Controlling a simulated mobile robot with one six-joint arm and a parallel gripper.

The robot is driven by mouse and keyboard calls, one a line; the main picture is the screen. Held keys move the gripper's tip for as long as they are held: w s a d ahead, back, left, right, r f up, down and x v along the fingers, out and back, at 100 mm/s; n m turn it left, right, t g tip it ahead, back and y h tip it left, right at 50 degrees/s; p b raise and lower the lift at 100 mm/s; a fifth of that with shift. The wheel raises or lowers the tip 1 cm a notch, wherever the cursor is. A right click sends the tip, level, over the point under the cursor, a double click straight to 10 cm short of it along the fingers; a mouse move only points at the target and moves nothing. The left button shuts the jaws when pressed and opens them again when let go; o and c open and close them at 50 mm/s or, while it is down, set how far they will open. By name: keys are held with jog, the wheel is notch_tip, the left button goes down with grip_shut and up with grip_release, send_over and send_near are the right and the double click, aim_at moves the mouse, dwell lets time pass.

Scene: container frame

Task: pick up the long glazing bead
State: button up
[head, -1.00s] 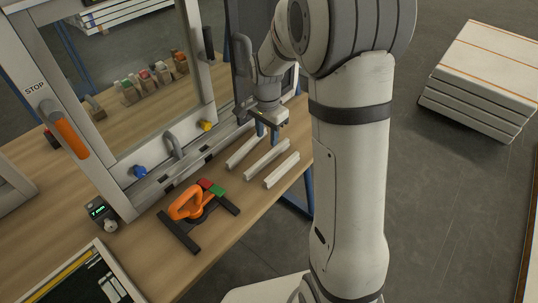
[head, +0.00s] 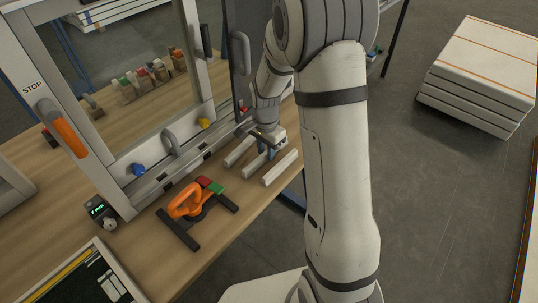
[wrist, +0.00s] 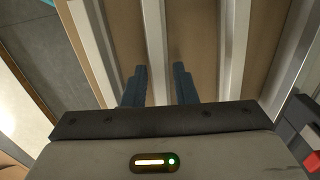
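Three pale beads lie side by side on the wooden bench in the head view. The middle one looks longest, so I take it as the long glazing bead (head: 252,165); a shorter bead lies to its left (head: 238,152) and another to its right (head: 281,167). My gripper (head: 267,151) is over the middle bead and hides part of it. In the wrist view my gripper (wrist: 160,75) has its two blue fingers apart, with the long bead (wrist: 154,35) running between them. I cannot tell whether the fingers touch it.
The window frame (head: 170,175) stands behind the beads. An orange-handled tool (head: 187,201) with dark bars lies in front, left of the beads. Neighbouring beads (wrist: 95,50) (wrist: 232,50) run close on both sides of my fingers. The bench edge is near on the right.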

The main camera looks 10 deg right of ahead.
grip_shut()
jog(key=shift+r, duration=0.1)
